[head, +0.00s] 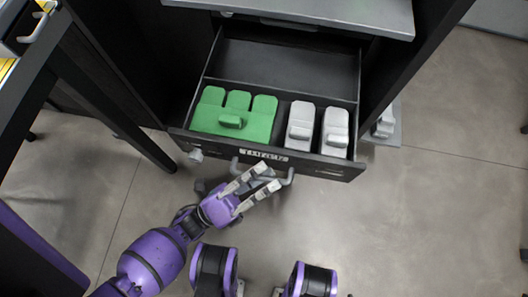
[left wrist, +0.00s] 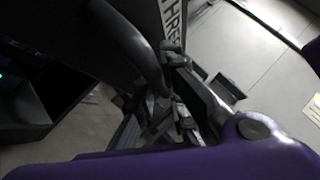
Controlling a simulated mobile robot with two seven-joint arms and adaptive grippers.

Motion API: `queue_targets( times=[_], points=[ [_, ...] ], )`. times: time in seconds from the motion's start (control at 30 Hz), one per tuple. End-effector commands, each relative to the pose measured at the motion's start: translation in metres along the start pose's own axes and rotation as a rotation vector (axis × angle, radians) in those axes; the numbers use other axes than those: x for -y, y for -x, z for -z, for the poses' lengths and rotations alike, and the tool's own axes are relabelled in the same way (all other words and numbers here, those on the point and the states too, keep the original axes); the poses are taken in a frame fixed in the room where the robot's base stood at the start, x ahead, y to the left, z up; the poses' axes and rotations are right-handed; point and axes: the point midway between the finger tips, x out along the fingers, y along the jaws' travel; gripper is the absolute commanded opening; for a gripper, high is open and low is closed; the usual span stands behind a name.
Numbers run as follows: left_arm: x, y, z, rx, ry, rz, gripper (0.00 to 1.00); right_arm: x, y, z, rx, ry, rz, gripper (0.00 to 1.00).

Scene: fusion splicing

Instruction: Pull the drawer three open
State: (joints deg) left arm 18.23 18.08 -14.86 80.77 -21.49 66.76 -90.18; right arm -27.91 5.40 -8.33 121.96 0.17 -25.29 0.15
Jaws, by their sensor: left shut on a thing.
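Drawer three (head: 320,168) stands pulled out of the dark cabinet, and its inside shows from above. Its front carries a white label reading "THREE" (head: 264,155), which also shows in the left wrist view (left wrist: 173,22). A grey bar handle (head: 289,177) sits below the label. My left gripper (head: 267,178) is at this handle, its fingers shut on it. In the left wrist view the curved handle (left wrist: 143,55) runs down to the fingers, where the exact contact is dark and partly hidden. My right gripper is not in view.
In the drawer lie a green three-part holder (head: 233,113) and two light grey pieces (head: 335,132). The back of the drawer is empty. A grey worktop (head: 310,12) is above it. A dark table (head: 100,100) stands at the left.

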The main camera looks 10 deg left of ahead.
Motion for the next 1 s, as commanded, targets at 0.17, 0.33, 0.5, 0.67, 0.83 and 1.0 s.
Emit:
queue_targets(
  times=[0.17, 0.33, 0.5, 0.67, 0.83, 1.0],
  points=[
    [-0.001, 0.002, -0.001, 0.0, -0.003, -0.005, 0.0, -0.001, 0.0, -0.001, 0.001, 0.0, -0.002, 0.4],
    [-0.001, 0.002, -0.001, 0.0, -0.003, -0.005, 0.19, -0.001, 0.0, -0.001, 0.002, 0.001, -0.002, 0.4],
    [-0.001, 0.001, 0.0, 0.0, -0.001, -0.003, 0.19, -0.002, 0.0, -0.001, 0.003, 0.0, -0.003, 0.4],
    [-0.001, 0.002, 0.0, 0.0, 0.0, -0.003, 0.19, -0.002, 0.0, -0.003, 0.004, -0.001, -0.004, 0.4],
    [-0.001, 0.023, 0.0, 0.0, 0.001, -0.006, 0.19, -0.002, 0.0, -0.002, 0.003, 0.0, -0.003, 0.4],
    [-0.002, 0.059, 0.0, 0.0, 0.0, -0.008, 0.19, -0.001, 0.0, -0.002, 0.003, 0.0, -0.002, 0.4]
  ],
)
